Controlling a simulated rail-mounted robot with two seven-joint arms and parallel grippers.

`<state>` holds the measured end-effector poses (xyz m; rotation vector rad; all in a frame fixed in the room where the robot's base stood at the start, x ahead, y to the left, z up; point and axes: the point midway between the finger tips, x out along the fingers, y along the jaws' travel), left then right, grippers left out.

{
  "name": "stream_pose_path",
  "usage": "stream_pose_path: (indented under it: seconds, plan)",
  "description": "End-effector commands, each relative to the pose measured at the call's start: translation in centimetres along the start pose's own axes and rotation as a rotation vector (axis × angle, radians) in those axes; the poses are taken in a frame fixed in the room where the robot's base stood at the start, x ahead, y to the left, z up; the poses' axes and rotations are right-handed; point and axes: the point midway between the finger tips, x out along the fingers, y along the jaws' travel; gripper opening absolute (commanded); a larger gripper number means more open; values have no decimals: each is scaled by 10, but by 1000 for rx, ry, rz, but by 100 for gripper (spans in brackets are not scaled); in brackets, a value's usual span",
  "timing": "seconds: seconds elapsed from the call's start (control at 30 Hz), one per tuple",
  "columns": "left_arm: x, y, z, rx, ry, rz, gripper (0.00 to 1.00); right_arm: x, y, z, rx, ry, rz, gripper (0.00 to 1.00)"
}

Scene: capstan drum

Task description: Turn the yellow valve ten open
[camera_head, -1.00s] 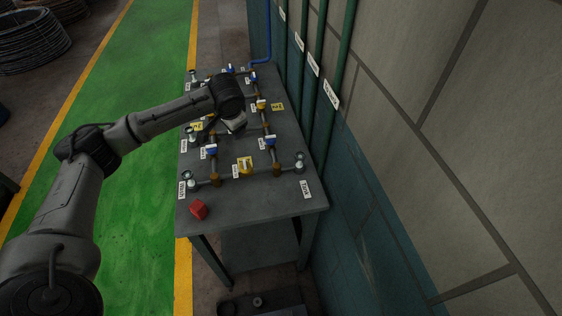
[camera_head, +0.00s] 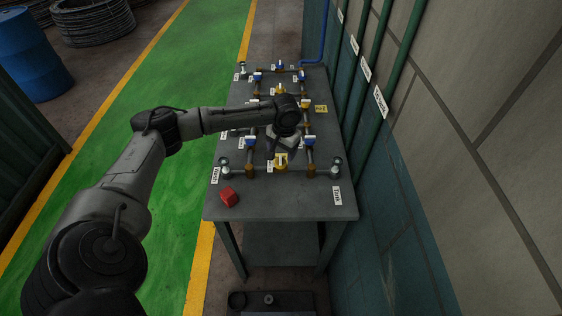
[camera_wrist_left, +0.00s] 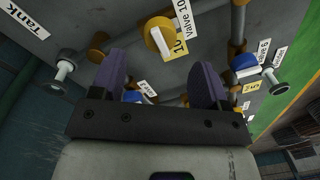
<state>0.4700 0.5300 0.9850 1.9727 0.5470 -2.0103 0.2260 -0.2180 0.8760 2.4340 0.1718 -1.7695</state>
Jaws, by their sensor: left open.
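Yellow valve ten (camera_head: 281,162) sits on the front pipe of the table, between two brown fittings. In the left wrist view the yellow valve (camera_wrist_left: 159,37) shows a pale bar across its round face, with a "Valve 10" label (camera_wrist_left: 182,17) beside it. My left gripper (camera_head: 283,149) hangs just behind valve ten in the head view, pointing down. In the left wrist view its two purple fingers (camera_wrist_left: 160,82) are spread wide with nothing between them. The valve appears beyond the fingertips, apart from them. My right gripper is not in view.
Blue valves (camera_head: 250,141) (camera_head: 309,140) stand on the side pipes close to my gripper. More valves stand farther back. A red cube (camera_head: 229,197) lies at the table's front left. The wall (camera_head: 430,180) with green pipes (camera_head: 402,60) runs along the right. The green floor (camera_head: 190,75) is clear.

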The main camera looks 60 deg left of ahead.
Motion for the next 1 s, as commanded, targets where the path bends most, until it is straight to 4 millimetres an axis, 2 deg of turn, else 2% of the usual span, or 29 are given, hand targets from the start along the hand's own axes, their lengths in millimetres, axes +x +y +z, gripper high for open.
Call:
stream_pose_path:
  seconds: [0.1,0.4,0.83,1.0]
  plan:
    - [22,0,0,1,-2,-1,69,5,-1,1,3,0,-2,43]
    - [51,0,0,2,0,-1,69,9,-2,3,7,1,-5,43]
    - [56,0,0,2,1,0,69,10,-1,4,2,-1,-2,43]
    - [56,0,0,2,1,0,54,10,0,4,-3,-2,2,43]
